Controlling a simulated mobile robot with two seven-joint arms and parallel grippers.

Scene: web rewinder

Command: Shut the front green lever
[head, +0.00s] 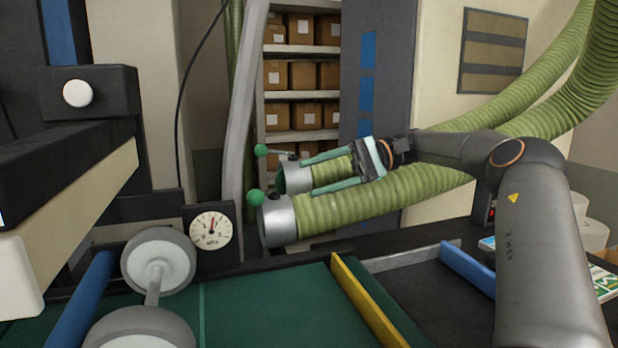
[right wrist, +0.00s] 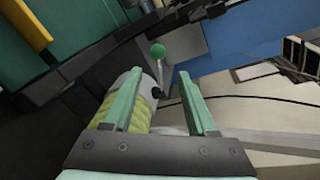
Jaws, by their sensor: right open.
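The front green lever (head: 255,197) shows its round green knob at the upper left edge of the nearer hose's metal collar (head: 279,220). A second green-knobbed lever (head: 261,150) stands behind it, its rod running left from the rear collar (head: 295,176). My right gripper (head: 309,176) is open, with its green fingers pointing left above the front hose; the rear hose shows between them. In the right wrist view, a green-knobbed lever (right wrist: 157,50) on a collar lies beyond the open fingers (right wrist: 158,78); I cannot tell which lever it is. My left gripper is out of view.
Green ribbed hoses (head: 395,195) run right from the collars, beneath and behind my right arm. A pressure gauge (head: 211,230) is left of the front collar. Grey rollers (head: 158,262), a yellow rail (head: 365,300) and a blue bar (head: 468,268) lie in front.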

